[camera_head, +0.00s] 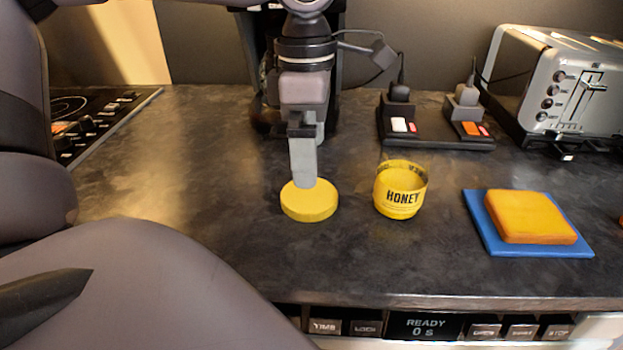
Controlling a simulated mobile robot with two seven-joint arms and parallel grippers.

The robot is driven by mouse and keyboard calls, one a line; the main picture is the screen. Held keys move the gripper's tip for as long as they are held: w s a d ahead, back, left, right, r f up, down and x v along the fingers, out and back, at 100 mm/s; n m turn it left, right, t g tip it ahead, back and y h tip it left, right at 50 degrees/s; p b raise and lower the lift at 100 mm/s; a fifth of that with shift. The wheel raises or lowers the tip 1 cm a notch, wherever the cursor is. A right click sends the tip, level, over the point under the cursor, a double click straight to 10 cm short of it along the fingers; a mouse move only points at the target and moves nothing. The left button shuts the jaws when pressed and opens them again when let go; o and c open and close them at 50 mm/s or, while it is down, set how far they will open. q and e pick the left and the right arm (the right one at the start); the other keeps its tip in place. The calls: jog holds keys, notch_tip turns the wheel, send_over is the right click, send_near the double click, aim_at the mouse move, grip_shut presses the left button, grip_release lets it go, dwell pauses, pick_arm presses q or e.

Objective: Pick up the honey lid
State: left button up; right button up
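The honey lid (310,208) is a round yellow disc lying flat on the dark countertop, near the middle of the view. My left gripper (305,182) points straight down over the lid. Its fingertips overlap the back part of the lid's top in the picture; I cannot tell whether they touch it. The fingers line up one behind the other, so their opening is hidden. The honey jar (400,192), a yellow open cup labelled HONEY, stands upright just right of the lid, apart from it. My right gripper is not in view.
A yellow-orange slab (530,217) lies on a blue board (487,235) at the right. A toaster (560,85) and a power strip (440,138) with plugs stand behind. A cooktop (95,120) is at the left. The front counter edge has a microwave drawer panel (425,326) below.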

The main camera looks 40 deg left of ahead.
aim_at(312, 194)
pick_arm(q)
jog(key=shift+w+a, duration=0.1)
jog(key=shift+a, duration=0.05)
jog(key=shift+f, duration=0.2)
jog(key=f, duration=0.6)
jog(key=shift+d+f, duration=0.2)
jog(key=shift+d, duration=0.1)
jog(key=c, duration=1)
jog(key=shift+o, duration=0.2)
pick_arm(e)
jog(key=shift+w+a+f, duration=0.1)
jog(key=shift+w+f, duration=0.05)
pick_arm(q)
notch_tip(312, 194, up, 28)
jog(key=p, duration=0.3)
jog(key=shift+p, duration=0.4)
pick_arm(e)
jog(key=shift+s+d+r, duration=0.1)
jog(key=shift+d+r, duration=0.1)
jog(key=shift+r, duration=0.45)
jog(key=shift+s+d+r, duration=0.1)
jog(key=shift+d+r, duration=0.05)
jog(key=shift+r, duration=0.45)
